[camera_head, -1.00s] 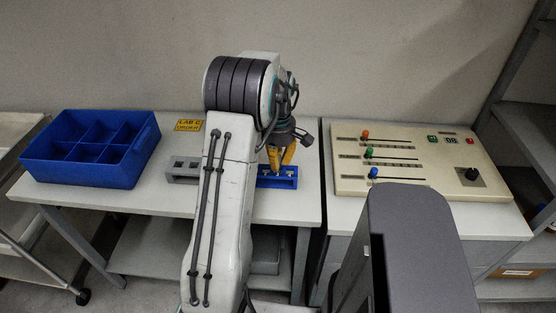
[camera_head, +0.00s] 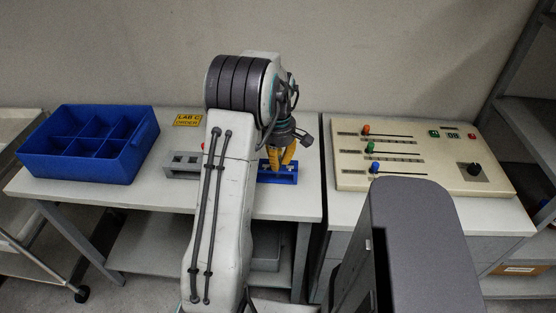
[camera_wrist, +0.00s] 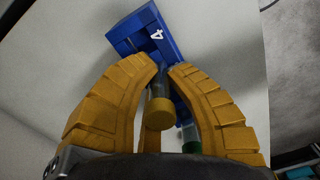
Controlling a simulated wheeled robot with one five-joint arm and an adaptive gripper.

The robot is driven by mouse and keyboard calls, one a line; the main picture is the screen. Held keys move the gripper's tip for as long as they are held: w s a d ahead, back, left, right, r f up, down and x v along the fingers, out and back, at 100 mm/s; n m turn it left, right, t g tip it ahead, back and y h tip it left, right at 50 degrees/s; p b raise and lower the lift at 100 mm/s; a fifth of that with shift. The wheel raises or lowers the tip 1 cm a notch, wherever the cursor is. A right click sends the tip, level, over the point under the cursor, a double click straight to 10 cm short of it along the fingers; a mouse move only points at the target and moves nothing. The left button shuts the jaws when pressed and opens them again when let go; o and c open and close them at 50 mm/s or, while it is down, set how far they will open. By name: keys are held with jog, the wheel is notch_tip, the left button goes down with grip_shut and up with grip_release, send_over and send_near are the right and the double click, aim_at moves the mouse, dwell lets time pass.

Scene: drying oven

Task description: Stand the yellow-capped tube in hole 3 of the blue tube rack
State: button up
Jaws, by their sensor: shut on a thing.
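The yellow-capped tube (camera_wrist: 159,112) is between the yellow fingers of my gripper (camera_wrist: 165,80) in the wrist view, and the gripper is shut on it. Its clear body points toward the blue tube rack (camera_wrist: 125,38), which bears a white "4". I cannot tell whether the tube's lower end is in a hole, or in which one. In the head view my gripper (camera_head: 281,157) is right over the blue rack (camera_head: 278,178) and hides the tube. A green-capped tube (camera_wrist: 191,140) shows beside the right finger in the wrist view.
A grey rack (camera_head: 182,165) lies left of the blue rack, partly behind my arm. A blue compartment bin (camera_head: 125,168) stands at the table's left. A control panel (camera_head: 420,172) with coloured sliders is on the right table. The table between bin and grey rack is clear.

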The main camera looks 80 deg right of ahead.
jog(key=shift+f, duration=0.15)
jog(key=o, duration=0.8)
notch_tip(320, 180, up, 12)
jog(key=shift+r, duration=0.1)
dwell(0.9)
